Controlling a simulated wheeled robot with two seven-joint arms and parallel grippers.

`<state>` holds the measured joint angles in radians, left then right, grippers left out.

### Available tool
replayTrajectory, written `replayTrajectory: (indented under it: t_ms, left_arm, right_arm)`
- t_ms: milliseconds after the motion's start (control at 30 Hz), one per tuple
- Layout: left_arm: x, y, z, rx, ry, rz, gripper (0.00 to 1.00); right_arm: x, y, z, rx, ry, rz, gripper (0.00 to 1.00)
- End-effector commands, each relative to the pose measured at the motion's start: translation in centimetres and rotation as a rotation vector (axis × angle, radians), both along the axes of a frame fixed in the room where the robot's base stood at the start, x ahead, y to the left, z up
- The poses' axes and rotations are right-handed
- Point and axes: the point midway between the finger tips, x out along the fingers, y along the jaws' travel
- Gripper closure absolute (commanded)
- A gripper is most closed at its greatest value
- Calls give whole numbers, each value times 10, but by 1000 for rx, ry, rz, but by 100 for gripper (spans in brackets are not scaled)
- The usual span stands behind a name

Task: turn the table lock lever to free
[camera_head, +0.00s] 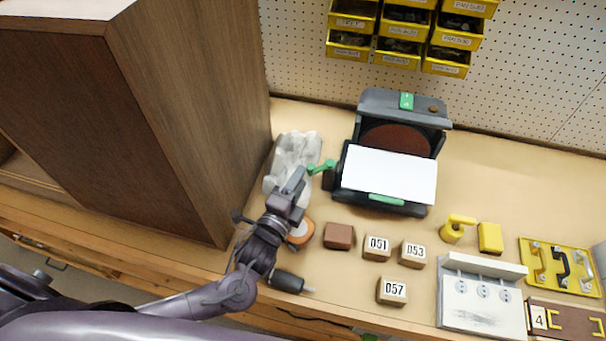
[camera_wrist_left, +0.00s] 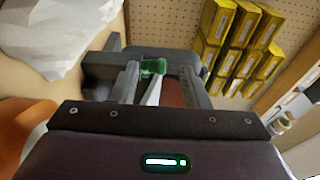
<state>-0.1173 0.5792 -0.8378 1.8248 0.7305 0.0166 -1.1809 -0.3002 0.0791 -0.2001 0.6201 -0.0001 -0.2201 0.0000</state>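The table lock lever is a small green lever (camera_head: 321,167) on the left side of a dark bench machine (camera_head: 432,143). The machine has a white tilting table (camera_head: 390,174) in front of a brown disc (camera_head: 397,137). My left gripper (camera_head: 302,177) is just left of the lever, its tips close to the lever's outer end. In the left wrist view, the green lever (camera_wrist_left: 153,66) shows between the tips of my left gripper (camera_wrist_left: 160,80). The fingers look apart; I cannot tell whether either touches the lever. My right gripper is not in view.
A crumpled pale bag (camera_head: 293,150) lies behind my left gripper, next to a tall wooden cabinet (camera_head: 190,110). Labelled blocks (camera_head: 377,246), a brown block (camera_head: 339,236) and a dark-handled tool (camera_head: 288,281) lie in front. Yellow bins (camera_head: 400,50) hang above.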

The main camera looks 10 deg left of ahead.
Motion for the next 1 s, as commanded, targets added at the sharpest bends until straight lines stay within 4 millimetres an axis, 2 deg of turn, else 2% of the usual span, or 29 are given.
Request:
replayTrajectory:
  t_ms: [267, 467, 667, 767, 1000]
  left_arm:
    - [-1, 0, -1, -1, 1, 1, 58]
    - [-8, -18, -9, -21, -1, 76, 58]
    - [-10, -18, -6, -5, 6, 170, 58]
    - [-3, -17, -2, 3, 6, 180, 58]
    - [35, -17, 0, 3, 5, 177, 58]
  right_arm:
    - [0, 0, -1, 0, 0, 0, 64]
    - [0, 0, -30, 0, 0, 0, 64]
    - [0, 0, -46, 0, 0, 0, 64]
    - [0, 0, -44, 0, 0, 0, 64]
    - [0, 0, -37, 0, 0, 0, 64]
